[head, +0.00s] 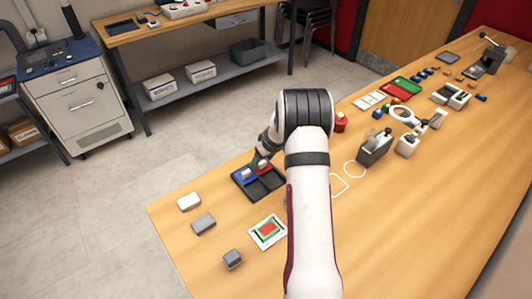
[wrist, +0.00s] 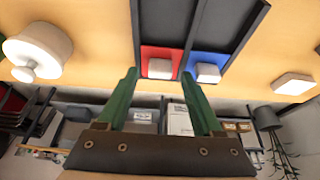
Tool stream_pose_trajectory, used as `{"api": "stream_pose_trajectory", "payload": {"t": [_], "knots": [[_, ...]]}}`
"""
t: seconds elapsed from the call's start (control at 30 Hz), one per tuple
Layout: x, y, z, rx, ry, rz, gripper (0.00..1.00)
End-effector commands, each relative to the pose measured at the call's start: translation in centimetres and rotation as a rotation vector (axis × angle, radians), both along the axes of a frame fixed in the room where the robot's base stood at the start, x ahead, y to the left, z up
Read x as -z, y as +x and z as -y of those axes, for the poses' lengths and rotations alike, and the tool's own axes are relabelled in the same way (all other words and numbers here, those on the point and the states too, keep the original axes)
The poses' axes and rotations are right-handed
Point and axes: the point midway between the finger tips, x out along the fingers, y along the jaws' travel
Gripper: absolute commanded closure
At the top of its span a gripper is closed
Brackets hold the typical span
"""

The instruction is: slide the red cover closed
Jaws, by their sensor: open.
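A black tray (wrist: 180,14) with two dark channels shows in the wrist view; in the head view the tray (head: 270,191) stands on the table left of my arm. The red cover (wrist: 152,52) lies at one end of its channel and carries a white block-shaped handle (wrist: 160,68). The blue cover (wrist: 220,60), with a similar handle (wrist: 207,73), lies beside it. In the head view the red cover (head: 265,168) is partly behind my gripper (head: 258,163). My gripper (wrist: 158,73) is open, its green fingertips on either side of the red cover's handle in the wrist view. I cannot tell contact or height.
A white block (head: 189,201), grey blocks (head: 203,223) and a patterned card (head: 267,231) lie near the tray. A white round object with a knob (wrist: 38,50) stands on the other side. Several items crowd the table's far right.

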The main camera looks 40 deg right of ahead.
Motion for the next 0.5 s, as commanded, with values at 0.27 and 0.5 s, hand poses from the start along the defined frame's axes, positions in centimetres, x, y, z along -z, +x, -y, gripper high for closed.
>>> {"api": "stream_pose_trajectory", "payload": {"t": [0.27, 0.5], "knots": [[-6.8, -2.7, 0.1, 0.002, -0.003, 0.005, 0.32], [-12.6, -5.1, 0.1, 0.002, -0.004, 0.004, 0.32]]}}
